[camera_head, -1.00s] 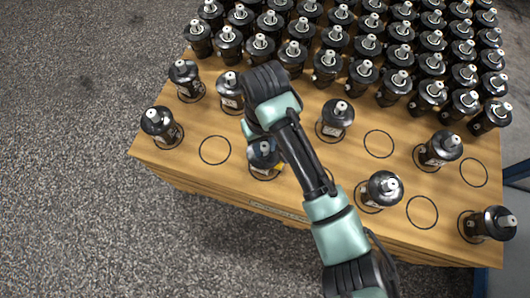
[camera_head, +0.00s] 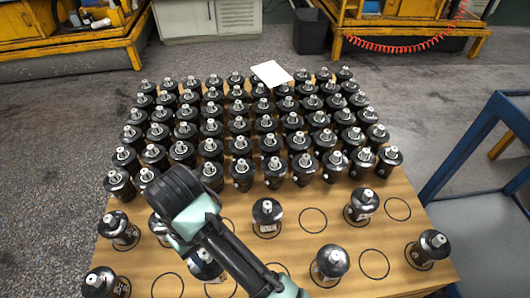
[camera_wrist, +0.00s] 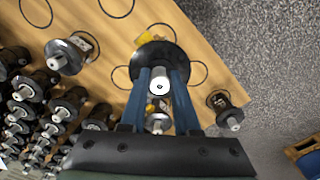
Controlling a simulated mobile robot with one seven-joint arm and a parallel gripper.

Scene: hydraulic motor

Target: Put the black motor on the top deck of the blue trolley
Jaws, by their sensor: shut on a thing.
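My gripper (camera_wrist: 162,84) is shut on the shaft of a black motor (camera_wrist: 140,62), with one blue finger on each side in the wrist view. The motor stands over the wooden table; I cannot tell if its base touches the top. In the head view my arm hides the gripper, and a partly covered black motor (camera_head: 203,267) beside the arm looks like the held one. The blue trolley (camera_head: 462,150) stands to the right of the table, with a grey deck (camera_head: 480,235) cut off by the picture edge.
The wooden table (camera_head: 345,240) carries tight rows of black motors at the back and several spaced ones in front among empty drawn circles. A white sheet (camera_head: 271,73) lies at the back row. Yellow machine frames (camera_head: 410,25) and a dark bin (camera_head: 311,31) stand beyond.

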